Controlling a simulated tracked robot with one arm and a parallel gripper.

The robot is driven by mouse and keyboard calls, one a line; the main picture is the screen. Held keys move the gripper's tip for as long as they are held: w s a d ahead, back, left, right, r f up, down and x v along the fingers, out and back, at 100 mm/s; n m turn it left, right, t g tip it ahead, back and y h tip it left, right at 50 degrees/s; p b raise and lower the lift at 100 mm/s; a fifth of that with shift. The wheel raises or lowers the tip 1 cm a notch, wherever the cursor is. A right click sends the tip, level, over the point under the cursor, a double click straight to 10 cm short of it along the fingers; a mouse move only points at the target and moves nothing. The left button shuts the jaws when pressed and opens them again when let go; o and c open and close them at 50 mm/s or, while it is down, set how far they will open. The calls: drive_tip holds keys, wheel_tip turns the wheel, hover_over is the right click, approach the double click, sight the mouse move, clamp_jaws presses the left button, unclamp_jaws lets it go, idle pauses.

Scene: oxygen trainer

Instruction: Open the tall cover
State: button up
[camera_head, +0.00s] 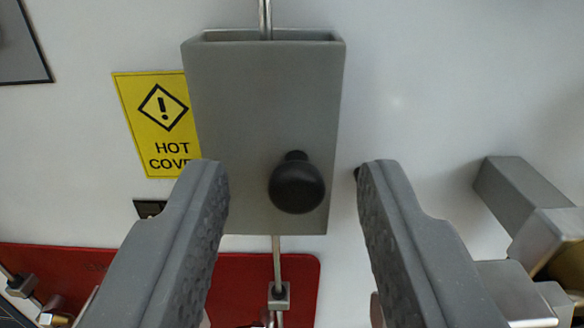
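The tall cover (262,105) is a grey box-like sleeve on the white panel, at the upper middle of the head camera view. A black round knob (297,186) sticks out from its lower part. A thin metal rod (265,18) enters its top and shows again below it. My gripper (290,178) is open and empty, with one grey finger on each side of the knob. The fingertips appear at about the knob's height in the picture. I cannot tell how far they are from the cover in depth.
A yellow HOT COVER sign (160,122) is partly hidden behind the cover's left side. A red plate (245,290) lies below, with metal fittings. A grey block (515,190) with a metal part juts out at the right. The white panel is clear at the upper right.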

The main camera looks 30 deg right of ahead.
drive_tip(key=shift+w, duration=0.1)
drive_tip(key=shift+c, duration=0.4)
clamp_jaws()
drive_tip(key=shift+a, duration=0.1)
